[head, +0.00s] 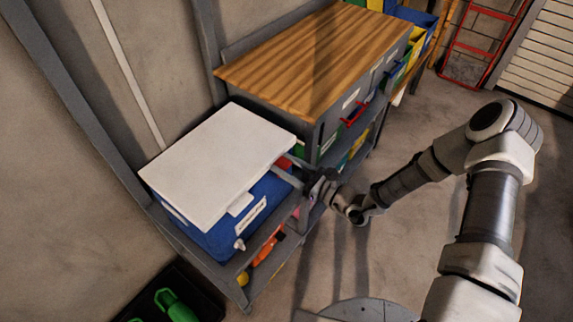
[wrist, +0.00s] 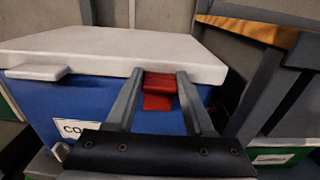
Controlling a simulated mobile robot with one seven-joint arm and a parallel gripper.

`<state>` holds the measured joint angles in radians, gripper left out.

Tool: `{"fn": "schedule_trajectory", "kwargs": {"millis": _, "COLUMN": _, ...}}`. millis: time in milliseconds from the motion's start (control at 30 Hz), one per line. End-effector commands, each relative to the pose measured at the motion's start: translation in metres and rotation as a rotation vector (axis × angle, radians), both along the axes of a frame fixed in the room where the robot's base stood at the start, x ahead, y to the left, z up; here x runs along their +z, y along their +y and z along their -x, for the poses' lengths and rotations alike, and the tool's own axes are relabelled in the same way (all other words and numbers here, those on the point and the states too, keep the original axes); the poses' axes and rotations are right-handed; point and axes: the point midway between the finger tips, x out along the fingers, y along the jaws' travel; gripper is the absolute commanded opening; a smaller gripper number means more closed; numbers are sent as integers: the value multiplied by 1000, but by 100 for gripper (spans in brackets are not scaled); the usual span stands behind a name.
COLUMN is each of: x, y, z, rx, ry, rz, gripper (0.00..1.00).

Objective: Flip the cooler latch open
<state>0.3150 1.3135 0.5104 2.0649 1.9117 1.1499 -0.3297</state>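The blue cooler (head: 225,225) with a white lid (head: 215,160) sits on a shelf, its lid closed. In the wrist view its blue wall (wrist: 75,105) and lid (wrist: 110,50) fill the left and middle. A red latch (wrist: 158,83) hangs below the lid edge on the side facing my gripper (wrist: 162,75). My gripper's two fingers are apart, one on each side of the latch. Contact with the latch cannot be made out. In the head view my gripper (head: 286,168) is at the cooler's right side, partly hiding the red latch. A white latch (head: 240,203) shows on another side.
A wood-topped workbench (head: 320,60) with bins stands close to the right of the cooler. A grey shelf post stands behind it. Orange and yellow items lie on the shelf below. The floor (head: 400,240) to the right is open.

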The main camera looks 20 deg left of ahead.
Motion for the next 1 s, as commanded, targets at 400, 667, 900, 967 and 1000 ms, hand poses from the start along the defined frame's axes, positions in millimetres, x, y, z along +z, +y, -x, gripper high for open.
{"fn": "schedule_trajectory", "kwargs": {"millis": 400, "x": 0, "y": 0, "z": 0, "rx": 0, "ry": -1, "rz": -2, "gripper": 0}}
{"fn": "schedule_trajectory", "kwargs": {"millis": 667, "x": -6, "y": -3, "z": 1, "rx": -1, "ry": -24, "rz": -60, "gripper": 0}}
{"fn": "schedule_trajectory", "kwargs": {"millis": 900, "x": -14, "y": -11, "z": 4, "rx": -4, "ry": -86, "rz": -213, "gripper": 0}}
{"fn": "schedule_trajectory", "kwargs": {"millis": 967, "x": -16, "y": -13, "z": 5, "rx": -4, "ry": -107, "rz": -263, "gripper": 0}}
{"fn": "schedule_trajectory", "kwargs": {"millis": 1000, "x": -18, "y": -15, "z": 5, "rx": -3, "ry": -121, "rz": -297, "gripper": 0}}
